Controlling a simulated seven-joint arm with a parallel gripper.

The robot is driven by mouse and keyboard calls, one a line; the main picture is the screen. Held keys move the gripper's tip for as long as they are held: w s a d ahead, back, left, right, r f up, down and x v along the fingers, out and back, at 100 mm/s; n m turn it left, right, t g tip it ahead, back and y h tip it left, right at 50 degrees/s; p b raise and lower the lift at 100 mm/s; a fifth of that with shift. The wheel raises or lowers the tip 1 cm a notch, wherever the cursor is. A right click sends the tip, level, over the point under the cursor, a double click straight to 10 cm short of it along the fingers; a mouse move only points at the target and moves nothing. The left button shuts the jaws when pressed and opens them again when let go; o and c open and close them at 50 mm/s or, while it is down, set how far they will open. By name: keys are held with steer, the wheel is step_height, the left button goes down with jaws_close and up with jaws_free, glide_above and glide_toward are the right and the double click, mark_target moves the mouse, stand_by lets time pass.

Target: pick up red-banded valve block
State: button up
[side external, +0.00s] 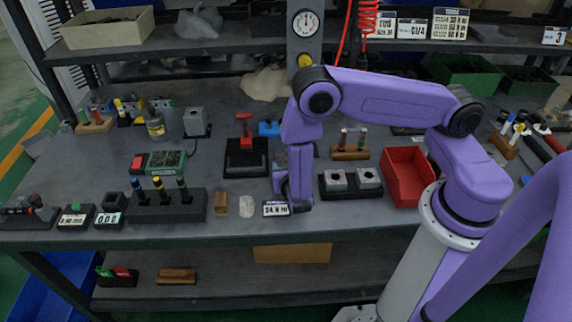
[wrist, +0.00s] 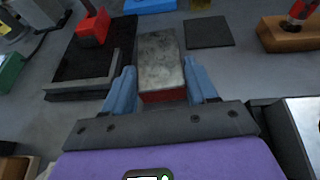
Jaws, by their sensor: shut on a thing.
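The red-banded valve block (wrist: 158,58) is a grey metal block with a red band on its near end, seen in the wrist view. My gripper (wrist: 160,78) has one blue-grey finger on each side of it and is shut on it. In the side external view my gripper (side external: 293,198) points down near the front of the bench, and the block cannot be made out behind it. Whether the block touches the bench is hard to tell.
A red-handled valve on a black base (side external: 245,155) stands behind left. Two silver blocks on a black base (side external: 350,181) stand close to the right, beside a red tray (side external: 405,180). A label card (side external: 275,208) lies close to my gripper.

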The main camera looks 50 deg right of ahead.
steer(key=shift+r, duration=0.15)
steer(key=shift+r, duration=0.55)
step_height(320, 180, up, 2)
steer(key=shift+s+r, duration=0.1)
steer(key=s+r, duration=0.9)
steer(key=s, duration=0.4)
steer(key=w+d+r+n+t+y, duration=0.2)
steer(key=w+r+n+y, duration=0.2)
steer(key=w+r, duration=0.9)
steer(key=shift+w+d+r+n+t+y, duration=0.15)
steer(key=shift+w+r+n+t+y, duration=0.2)
steer(key=shift+w, duration=0.45)
